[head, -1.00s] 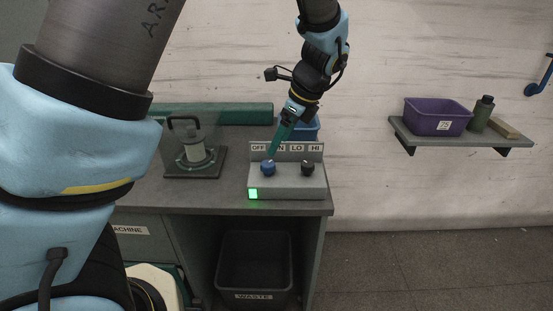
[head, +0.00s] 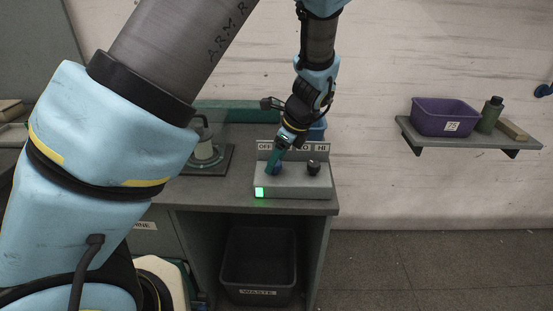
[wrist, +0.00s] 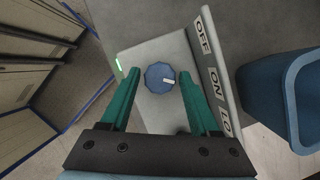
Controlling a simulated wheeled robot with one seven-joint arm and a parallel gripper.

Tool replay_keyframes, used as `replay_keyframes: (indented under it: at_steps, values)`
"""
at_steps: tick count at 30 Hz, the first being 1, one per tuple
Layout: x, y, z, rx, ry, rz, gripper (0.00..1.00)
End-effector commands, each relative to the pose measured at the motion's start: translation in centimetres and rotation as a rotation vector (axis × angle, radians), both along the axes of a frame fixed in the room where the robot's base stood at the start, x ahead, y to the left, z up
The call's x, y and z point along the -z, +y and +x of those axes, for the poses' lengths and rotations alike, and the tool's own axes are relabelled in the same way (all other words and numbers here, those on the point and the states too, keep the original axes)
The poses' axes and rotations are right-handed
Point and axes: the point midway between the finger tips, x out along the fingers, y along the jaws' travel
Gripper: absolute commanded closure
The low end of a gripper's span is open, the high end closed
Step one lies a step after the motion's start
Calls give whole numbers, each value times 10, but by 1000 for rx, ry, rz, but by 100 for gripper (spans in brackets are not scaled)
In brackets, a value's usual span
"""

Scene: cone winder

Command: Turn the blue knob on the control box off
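The grey control box (head: 305,188) stands at the desk's front edge, with a lit green lamp (head: 259,191) on its front. Its blue knob (head: 278,168) is partly hidden by my fingers in the head view. In the wrist view the blue knob (wrist: 159,77) shows whole, its white mark pointing right toward the ON label (wrist: 217,87); the OFF label (wrist: 203,36) is above that. My gripper (wrist: 160,88) is open, with one green finger on each side of the knob and gaps between. In the head view my gripper (head: 271,166) points down at the knob.
A black knob (head: 314,167) sits right of the blue one. A label plate rises behind both knobs, with a blue bin (wrist: 285,95) beyond it. A machine with a handle (head: 205,155) stands left on the desk. A waste bin (head: 258,270) is below.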

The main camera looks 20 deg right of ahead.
Motion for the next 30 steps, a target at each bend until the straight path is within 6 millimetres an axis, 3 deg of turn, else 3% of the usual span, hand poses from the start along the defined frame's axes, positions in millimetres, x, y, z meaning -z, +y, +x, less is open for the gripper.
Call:
replay_keyframes:
  at_steps: [2,16,30]
  values:
    - [0,0,0,0,0,0,48]
    - [0,0,0,0,0,0,100]
    - [-1,0,1,-84,1,1,100]
